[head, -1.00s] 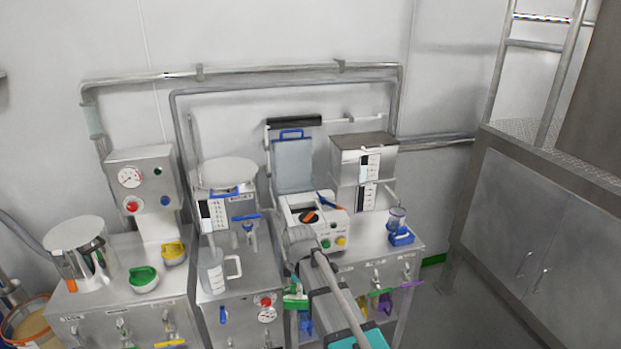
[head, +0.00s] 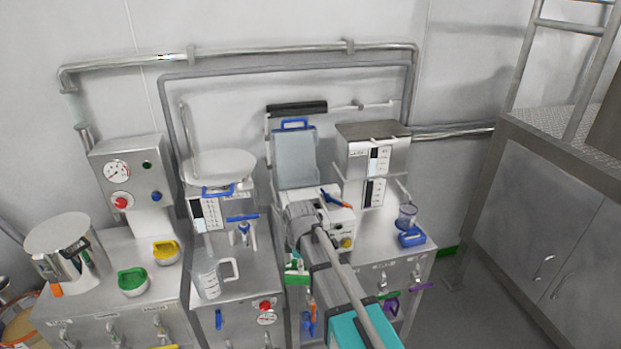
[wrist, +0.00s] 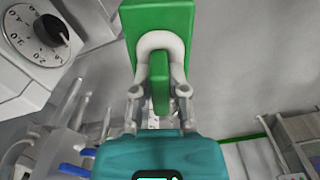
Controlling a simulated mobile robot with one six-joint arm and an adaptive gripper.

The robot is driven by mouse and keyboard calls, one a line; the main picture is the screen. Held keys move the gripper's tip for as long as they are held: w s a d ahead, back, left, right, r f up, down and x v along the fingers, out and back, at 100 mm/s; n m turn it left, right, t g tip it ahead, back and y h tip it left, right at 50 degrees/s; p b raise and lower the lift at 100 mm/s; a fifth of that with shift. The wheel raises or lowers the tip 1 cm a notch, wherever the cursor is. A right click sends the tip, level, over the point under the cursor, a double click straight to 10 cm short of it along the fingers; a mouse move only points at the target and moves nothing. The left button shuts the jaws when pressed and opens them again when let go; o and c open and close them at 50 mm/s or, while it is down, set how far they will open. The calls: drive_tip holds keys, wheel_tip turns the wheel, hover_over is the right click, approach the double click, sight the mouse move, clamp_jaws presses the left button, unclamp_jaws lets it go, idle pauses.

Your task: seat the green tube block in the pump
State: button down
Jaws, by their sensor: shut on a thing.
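The green tube block (wrist: 158,20) fills the top middle of the wrist view, with a white tube loop (wrist: 160,42) around its narrow green grip (wrist: 159,80). My gripper (wrist: 157,100) is shut on that grip. A white unit with a blue lever (head: 341,220), which looks like the pump, stands on the middle bench right behind my wrist. Its front is partly covered. In the wrist view a white housing with a black dial (wrist: 48,32) is at upper left, apart from the block. The seat is not visible.
A clear blue-handled panel (head: 294,160) stands behind the white unit. A steel box with displays (head: 370,165) and a blue-based cup (head: 410,238) are to its right. A clear jug (head: 208,278) is to the left. Open floor lies right, before the steel cabinet (head: 540,225).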

drive_tip(key=shift+w+d, duration=0.2)
drive_tip(key=shift+w, duration=0.05)
